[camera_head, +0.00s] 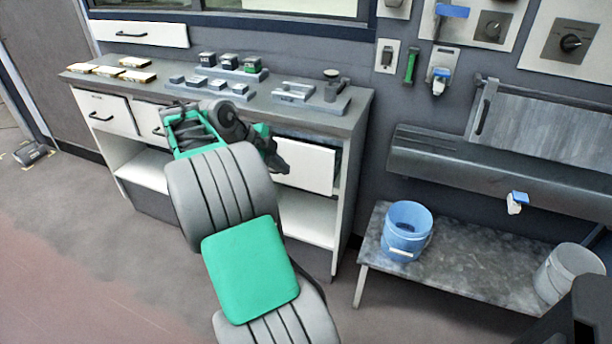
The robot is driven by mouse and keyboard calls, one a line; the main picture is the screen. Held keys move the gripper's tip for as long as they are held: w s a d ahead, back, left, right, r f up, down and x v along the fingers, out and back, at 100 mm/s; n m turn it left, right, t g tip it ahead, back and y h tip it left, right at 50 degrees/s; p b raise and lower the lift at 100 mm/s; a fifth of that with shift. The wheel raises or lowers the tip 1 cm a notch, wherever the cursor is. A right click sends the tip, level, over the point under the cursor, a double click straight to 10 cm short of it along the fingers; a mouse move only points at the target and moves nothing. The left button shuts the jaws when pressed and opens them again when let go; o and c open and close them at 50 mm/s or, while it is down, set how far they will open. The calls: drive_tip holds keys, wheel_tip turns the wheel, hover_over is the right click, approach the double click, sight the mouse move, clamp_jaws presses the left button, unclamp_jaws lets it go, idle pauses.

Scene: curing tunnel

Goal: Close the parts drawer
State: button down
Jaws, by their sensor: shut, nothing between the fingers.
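The bench has a row of white drawers under its grey top. The right-hand drawer (308,167), which I take to be the parts drawer, stands out from the bench, with a dark gap above its front. My gripper (281,167) is shut and empty at the left part of this drawer's front, close to its handle. I cannot tell whether it touches the front. My arm hides the drawer's left end and part of the middle drawer (148,121). The left drawer (104,112) has a dark handle and looks flush or nearly so.
The bench top (345,100) holds several small blocks and fixtures. A low grey table (450,270) at right carries a blue bucket (408,232) and a grey bucket (568,273). A dark grey machine (490,165) stands above it.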

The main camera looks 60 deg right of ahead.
drive_tip(key=s+a+f+n+g, duration=0.1)
drive_tip(key=s+a+f+n, duration=0.1)
drive_tip(key=a+f, duration=0.7)
drive_tip(key=s+f+n+g+h, duration=0.2)
drive_tip(key=s+f+n, duration=0.4)
drive_tip(key=s+f, duration=0.25)
drive_tip(key=m+t+h, duration=0.9)
drive_tip(key=m, duration=1.9)
approach(314, 174)
drive_tip(key=d, duration=0.2)
drive_tip(key=d+p, duration=0.1)
drive_tip(key=d, duration=0.1)
drive_tip(key=w+d+p, duration=0.1)
drive_tip(key=d, duration=0.1)
drive_tip(key=shift+d, duration=0.4)
drive_tip(key=shift+w, duration=0.1)
